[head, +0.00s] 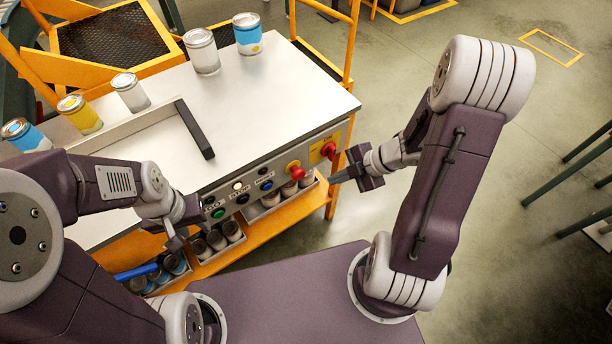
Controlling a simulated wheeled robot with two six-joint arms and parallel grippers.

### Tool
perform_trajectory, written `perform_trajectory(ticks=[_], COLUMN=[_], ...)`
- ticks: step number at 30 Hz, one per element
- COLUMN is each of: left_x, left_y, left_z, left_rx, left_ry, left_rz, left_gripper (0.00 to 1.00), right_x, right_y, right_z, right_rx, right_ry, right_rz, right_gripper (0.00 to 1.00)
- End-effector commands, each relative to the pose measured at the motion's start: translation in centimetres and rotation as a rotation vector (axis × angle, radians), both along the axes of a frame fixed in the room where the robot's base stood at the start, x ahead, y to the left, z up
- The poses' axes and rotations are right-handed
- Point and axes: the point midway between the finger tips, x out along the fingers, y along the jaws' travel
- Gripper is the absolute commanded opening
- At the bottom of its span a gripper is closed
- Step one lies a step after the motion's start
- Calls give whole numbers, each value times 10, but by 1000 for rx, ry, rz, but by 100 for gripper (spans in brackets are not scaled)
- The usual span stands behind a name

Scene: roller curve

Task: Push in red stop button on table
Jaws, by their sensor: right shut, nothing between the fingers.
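My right gripper (334,179) is shut and empty. In the picture its tips are just right of the red button and below the yellow plate, with a visible gap to the button. My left gripper (174,242) is left of the panel's green button, low in front of the table; its fingers are too small to read.
The panel also holds a green button (218,213), a blue button (266,185), and black and white ones. Several cans, including a white one (202,52), stand on the table. Bins of cans sit on an orange shelf (258,232) below.

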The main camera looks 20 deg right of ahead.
Motion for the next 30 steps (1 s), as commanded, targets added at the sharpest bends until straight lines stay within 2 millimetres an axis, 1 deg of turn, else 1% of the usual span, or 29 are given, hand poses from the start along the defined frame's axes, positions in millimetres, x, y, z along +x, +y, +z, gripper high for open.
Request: perform_trajectory(ticks=[5,8,11,15,22,23,24,27,30], left_x=[0,0,0,0,0,0,0,0,0], left_y=[0,0,0,0,0,0,0,0,0], left_z=[-1,-6,-18,-35,-59,-51,-48,-46,-45], left_rx=[0,0,0,0,0,0,0,0,0], left_ry=[0,0,0,0,0,1,1,0,0], left_rz=[0,0,0,0,0,0,0,0,0], left_gripper=[36,36,36,36,36,36,36,36,36], right_x=[0,2,7,17,32,39,46,59,66], right_y=[1,5,13,29,54,55,57,62,64], right_z=[-1,-8,-24,-51,-88,-80,-79,-78,-79], right_rx=[-1,0,1,-1,-1,-3,-3,-2,-2], right_ry=[0,1,1,3,2,-1,-2,-2,-1], right_rz=[0,3,5,5,5,6,5,3,2], right_gripper=[0,0,0,0,0,0,0,0,0])
